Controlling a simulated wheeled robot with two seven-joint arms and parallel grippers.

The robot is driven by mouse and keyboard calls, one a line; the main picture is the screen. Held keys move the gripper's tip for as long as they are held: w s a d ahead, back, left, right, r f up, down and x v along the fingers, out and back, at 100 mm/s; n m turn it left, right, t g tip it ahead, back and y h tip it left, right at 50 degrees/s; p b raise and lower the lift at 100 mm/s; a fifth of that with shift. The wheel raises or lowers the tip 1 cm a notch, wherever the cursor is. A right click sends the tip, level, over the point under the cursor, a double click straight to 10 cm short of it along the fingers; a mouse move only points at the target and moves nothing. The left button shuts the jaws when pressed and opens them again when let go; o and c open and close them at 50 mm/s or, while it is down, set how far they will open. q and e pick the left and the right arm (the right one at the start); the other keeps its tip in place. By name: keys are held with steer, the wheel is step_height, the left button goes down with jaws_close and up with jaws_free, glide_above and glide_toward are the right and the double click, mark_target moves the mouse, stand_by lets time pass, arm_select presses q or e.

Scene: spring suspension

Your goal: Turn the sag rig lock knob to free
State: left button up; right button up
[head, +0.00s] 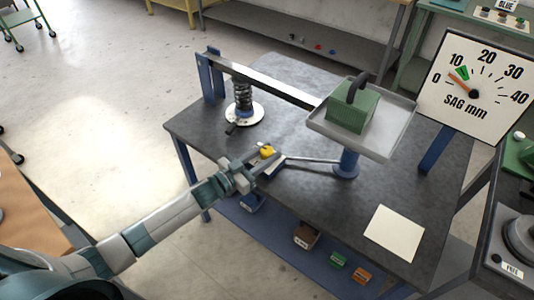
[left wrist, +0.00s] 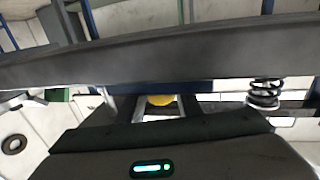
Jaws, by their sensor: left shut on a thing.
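The sag rig lock knob (head: 266,151) is yellow and sits at the near left edge of the grey rig table (head: 395,190). My left gripper (head: 262,160) reaches it from the left and is shut on it. In the left wrist view the yellow knob (left wrist: 160,100) shows between the two fingers (left wrist: 158,110); its lower part is hidden. A lever bar (head: 270,80) runs from a blue post over a coil spring (head: 242,96) to a tray (head: 385,140) with a green weight (head: 352,108). My right gripper is not in view.
The sag dial (head: 490,75) stands at the right; its orange needle points between 0 and 10, near a green band. A metal rod (head: 310,160) runs from the knob area to a blue post (head: 346,163). A blank white card (head: 394,233) lies at front right.

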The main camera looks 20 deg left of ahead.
arm_select(q)
steer(key=shift+r, duration=0.1)
steer(key=o, duration=1)
steer(key=shift+o, duration=0.2)
steer(key=shift+s+a+f, duration=0.2)
steer(key=shift+s+a, duration=0.1)
steer(key=shift+s, duration=0.15)
steer(key=b+v, duration=0.3)
steer(key=v, duration=1.3)
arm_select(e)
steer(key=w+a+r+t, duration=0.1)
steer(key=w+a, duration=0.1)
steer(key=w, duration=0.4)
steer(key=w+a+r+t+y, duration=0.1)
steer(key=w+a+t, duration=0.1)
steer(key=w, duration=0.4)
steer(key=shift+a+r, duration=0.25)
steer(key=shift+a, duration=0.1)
arm_select(q)
steer(key=shift+s+a+r, duration=0.1)
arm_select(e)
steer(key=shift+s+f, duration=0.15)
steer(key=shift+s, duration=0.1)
